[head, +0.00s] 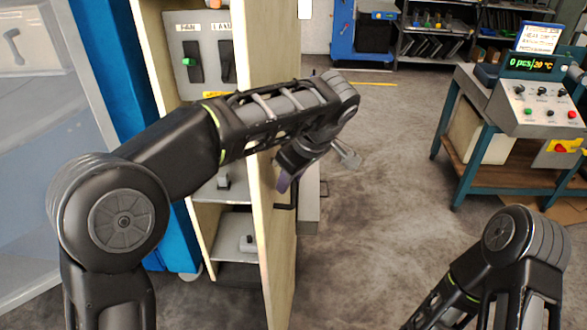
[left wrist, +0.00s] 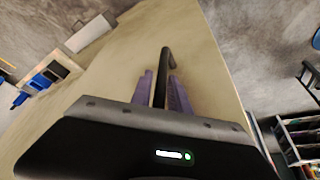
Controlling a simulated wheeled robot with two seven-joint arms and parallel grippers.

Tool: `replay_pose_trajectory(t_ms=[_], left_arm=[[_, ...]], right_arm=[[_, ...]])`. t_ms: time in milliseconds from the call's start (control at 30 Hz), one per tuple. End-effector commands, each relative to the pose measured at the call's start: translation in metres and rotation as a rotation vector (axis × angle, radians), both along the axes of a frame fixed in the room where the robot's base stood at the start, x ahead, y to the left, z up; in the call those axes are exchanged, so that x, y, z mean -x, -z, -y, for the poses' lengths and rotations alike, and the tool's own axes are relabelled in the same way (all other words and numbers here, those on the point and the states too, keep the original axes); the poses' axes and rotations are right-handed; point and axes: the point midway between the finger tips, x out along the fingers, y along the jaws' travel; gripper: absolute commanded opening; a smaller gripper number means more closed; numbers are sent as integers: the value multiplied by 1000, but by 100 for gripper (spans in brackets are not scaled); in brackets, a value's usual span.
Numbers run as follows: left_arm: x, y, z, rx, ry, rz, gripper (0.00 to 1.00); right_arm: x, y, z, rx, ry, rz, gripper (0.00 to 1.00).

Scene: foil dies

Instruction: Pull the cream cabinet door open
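The cream cabinet door (head: 272,240) stands swung out, seen nearly edge-on in the head view, with the cabinet's inside showing to its left. Its pale face (left wrist: 214,75) fills much of the left wrist view. A black bar handle (left wrist: 162,72) stands out from that face. My left gripper (head: 285,183) is at the door's right side, its purple fingers (left wrist: 163,90) closed closely around the handle, one on each side. The handle's lower part shows beside the door (head: 287,207) in the head view. My right gripper is out of view; only my right arm shows at the lower right.
The cabinet holds a switch panel (head: 206,52) and shelves (head: 235,233). A blue-framed cart with a control console (head: 540,108) stands at the right. Dark shelving (head: 435,45) is at the back. The floor (head: 390,170) between door and cart is clear.

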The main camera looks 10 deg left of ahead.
Motion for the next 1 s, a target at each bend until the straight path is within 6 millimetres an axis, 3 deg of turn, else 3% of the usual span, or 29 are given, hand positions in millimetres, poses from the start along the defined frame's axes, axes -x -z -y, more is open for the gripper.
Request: replay_pose_trajectory(t_ms=[167,400,1000], left_arm=[[5,-27,8,0,3,4,22],[11,-50,16,1,2,6,22],[16,-69,22,2,0,3,22]], right_arm=[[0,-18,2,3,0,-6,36],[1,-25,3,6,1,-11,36],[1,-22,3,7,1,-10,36]])
